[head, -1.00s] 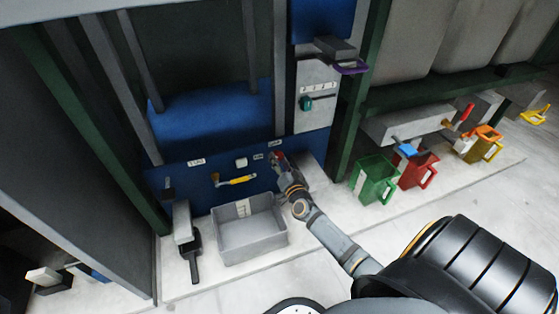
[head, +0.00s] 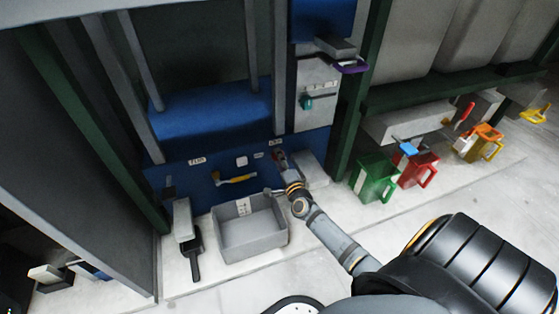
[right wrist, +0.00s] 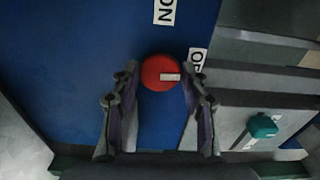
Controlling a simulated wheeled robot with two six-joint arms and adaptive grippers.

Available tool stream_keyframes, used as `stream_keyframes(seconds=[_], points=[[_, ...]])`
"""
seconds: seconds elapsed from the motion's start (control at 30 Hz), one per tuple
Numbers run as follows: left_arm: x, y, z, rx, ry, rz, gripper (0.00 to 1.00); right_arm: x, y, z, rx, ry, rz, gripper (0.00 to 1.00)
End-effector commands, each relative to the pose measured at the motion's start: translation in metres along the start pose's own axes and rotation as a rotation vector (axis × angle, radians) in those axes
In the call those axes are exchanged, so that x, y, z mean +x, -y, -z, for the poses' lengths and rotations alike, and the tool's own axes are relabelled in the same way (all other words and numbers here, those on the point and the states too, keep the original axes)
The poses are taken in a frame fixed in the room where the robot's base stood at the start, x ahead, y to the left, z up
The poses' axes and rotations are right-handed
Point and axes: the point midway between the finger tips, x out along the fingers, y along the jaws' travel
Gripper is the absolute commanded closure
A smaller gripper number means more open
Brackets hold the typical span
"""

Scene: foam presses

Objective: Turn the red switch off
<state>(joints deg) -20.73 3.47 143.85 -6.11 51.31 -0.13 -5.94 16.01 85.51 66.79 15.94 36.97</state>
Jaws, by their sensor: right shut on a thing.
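The red switch (right wrist: 159,72) is a round red knob with a white pointer mark on the blue panel. In the right wrist view its mark points right, to the side of the partly hidden OFF label (right wrist: 197,60). The ON label (right wrist: 166,10) is above the knob. My right gripper (right wrist: 159,80) has one finger on each side of the knob and is shut on it. In the head view the right gripper (head: 281,160) is at the panel and largely hides the red switch. My left gripper is in neither view.
A grey bin (head: 250,240) stands below the panel. A yellow handle (head: 236,179) and a white button (head: 242,161) are left of the gripper. A teal knob (head: 306,102) is above right. Green (head: 374,178) and red (head: 417,170) jugs stand to the right.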

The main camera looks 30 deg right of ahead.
Motion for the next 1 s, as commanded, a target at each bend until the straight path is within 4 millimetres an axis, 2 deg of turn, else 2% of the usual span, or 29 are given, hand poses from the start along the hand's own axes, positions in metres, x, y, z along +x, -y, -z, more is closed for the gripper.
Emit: stream_keyframes(seconds=[0.3,0.73,0.77,0.9,1.0], points=[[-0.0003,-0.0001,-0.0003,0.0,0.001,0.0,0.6,-0.0001,-0.0003,0.0001,0.072,0.0,-0.001,0.87],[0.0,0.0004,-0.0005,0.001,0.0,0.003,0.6,0.0,-0.0002,0.0001,0.079,0.0,-0.001,0.87],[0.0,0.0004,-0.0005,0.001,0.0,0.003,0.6,0.0,-0.0002,0.0001,0.079,0.0,-0.001,0.52],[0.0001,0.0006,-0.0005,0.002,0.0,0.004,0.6,0.0,-0.0001,0.0001,0.078,0.0,-0.001,0.34],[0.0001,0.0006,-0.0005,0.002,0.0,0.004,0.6,0.0,0.0,0.0001,0.077,0.0,-0.001,0.34]])
